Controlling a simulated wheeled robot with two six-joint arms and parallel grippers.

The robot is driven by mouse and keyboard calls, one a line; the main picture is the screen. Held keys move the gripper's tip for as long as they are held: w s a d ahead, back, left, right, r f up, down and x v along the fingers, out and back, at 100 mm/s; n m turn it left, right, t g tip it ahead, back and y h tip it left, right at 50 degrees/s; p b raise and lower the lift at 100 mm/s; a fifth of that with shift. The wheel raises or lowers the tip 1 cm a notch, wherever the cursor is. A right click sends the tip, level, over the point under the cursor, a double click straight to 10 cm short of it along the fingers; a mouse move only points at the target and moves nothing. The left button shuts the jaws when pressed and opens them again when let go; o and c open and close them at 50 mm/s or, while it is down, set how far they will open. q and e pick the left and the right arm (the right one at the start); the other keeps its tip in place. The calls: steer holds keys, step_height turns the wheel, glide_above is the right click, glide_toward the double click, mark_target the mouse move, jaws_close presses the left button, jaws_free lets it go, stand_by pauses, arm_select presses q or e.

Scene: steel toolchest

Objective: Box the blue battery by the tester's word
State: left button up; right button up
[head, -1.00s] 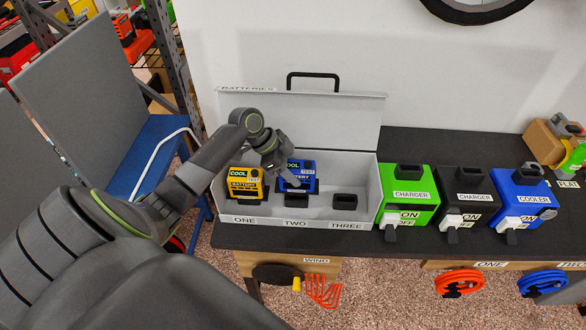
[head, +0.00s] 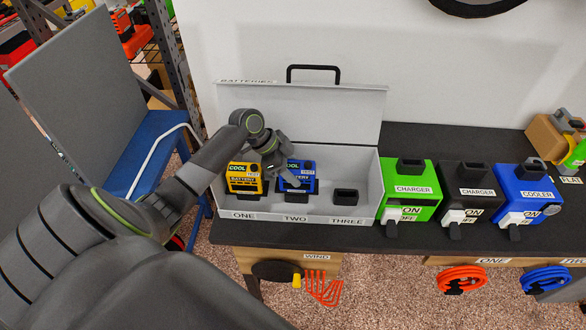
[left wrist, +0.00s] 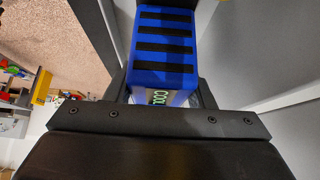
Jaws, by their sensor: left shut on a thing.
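My left gripper (head: 284,176) is shut on the blue battery (head: 305,174), inside the open grey box (head: 362,216) at compartment TWO. A yellow battery (head: 243,180), also labelled COOL, stands in compartment ONE. Compartment THREE holds only a bare black post (head: 346,197). My right gripper is not in view.
Right of the box stand a green charger (head: 420,176), a black charger (head: 474,178) and a blue cooler (head: 530,182), each with an ON/OFF switch in front. The box lid (head: 340,115) stands open behind. Orange (head: 461,279) and blue (head: 545,279) coils hang below the bench edge.

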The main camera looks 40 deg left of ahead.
arm_select(q)
steer(key=shift+f+b, duration=0.65)
steer(key=shift+f, duration=0.3)
steer(key=o, duration=1.6)
steer(key=shift+b+v, duration=1.45)
steer(key=shift+v, duration=7.3)
steer(key=shift+a+f, duration=0.1)
